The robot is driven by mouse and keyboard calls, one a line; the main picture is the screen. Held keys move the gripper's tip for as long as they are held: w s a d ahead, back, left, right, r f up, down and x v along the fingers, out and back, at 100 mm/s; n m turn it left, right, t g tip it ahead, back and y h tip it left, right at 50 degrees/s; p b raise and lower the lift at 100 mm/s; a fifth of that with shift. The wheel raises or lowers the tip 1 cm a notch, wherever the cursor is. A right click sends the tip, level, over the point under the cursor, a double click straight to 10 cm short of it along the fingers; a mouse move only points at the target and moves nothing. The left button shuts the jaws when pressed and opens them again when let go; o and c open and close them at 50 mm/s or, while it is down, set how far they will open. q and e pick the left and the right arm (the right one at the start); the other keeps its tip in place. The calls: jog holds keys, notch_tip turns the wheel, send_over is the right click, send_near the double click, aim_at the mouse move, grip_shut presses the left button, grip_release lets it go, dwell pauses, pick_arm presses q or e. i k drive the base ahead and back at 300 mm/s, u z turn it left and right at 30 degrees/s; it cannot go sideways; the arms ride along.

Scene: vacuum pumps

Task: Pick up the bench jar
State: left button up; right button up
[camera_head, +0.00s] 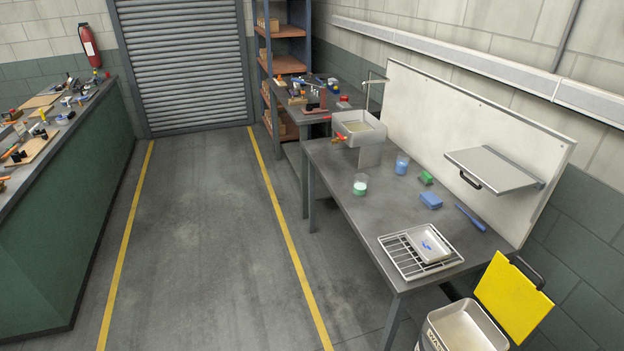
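Two small clear vessels stand upright on the grey workbench (330,160) at the right. One jar (360,185) has pale green contents and stands near the bench's front-left edge. The other, a bluish vessel (402,164), stands farther back near the white back panel. I cannot tell from looks alone which of them is the bench jar. Neither of my grippers is in view, and nothing is seen touching the vessels.
The workbench also holds a sink box (358,128), a blue block (431,200), a green block (426,178), a blue brush-like tool (469,217) and a wire rack (398,257) with a white tray. A yellow-lidded bin (513,297) stands at the lower right. The floor aisle is clear.

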aim_at(360, 185)
jog(key=u, duration=0.3)
jog(key=i, duration=1.5)
jog(key=z, duration=1.2)
jog(key=i, duration=0.5)
jog(key=z, duration=0.6)
